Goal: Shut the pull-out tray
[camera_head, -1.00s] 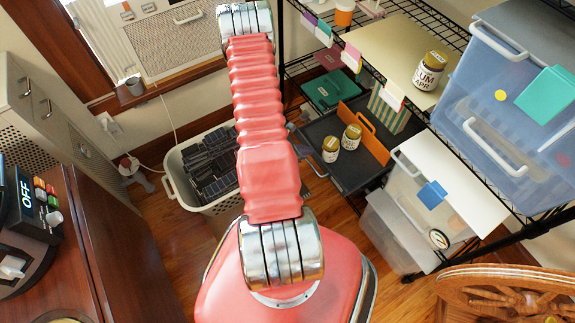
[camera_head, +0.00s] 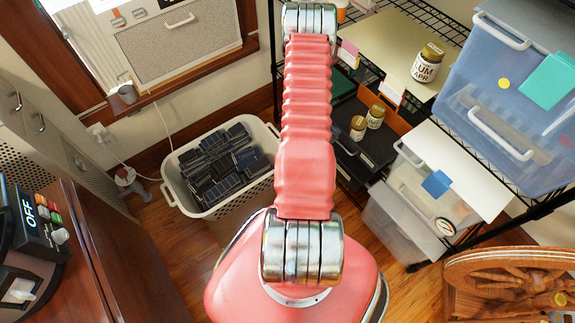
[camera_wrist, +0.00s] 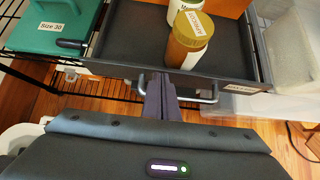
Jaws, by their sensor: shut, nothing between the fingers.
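The pull-out tray (camera_head: 352,160) is a dark grey tray on the wire shelf, partly hidden behind my arm in the head view. It holds two gold-lidded jars (camera_head: 366,122) and an orange divider (camera_head: 397,121). In the wrist view, the tray's front wall (camera_wrist: 235,82) crosses the top, with a metal bar handle (camera_wrist: 208,98) on it. My gripper (camera_wrist: 158,84) is shut and empty, its fingers at the front wall within the span of the handle. I cannot tell whether they touch it. The gripper is hidden in the head view.
A green box (camera_wrist: 62,28) sits left of the tray. A clear bin (camera_head: 395,215) and a pale bin stand on the right. A basket of dark cartridges (camera_head: 262,190) stands on the floor to the left. A carved wooden chair (camera_head: 510,265) is at lower right.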

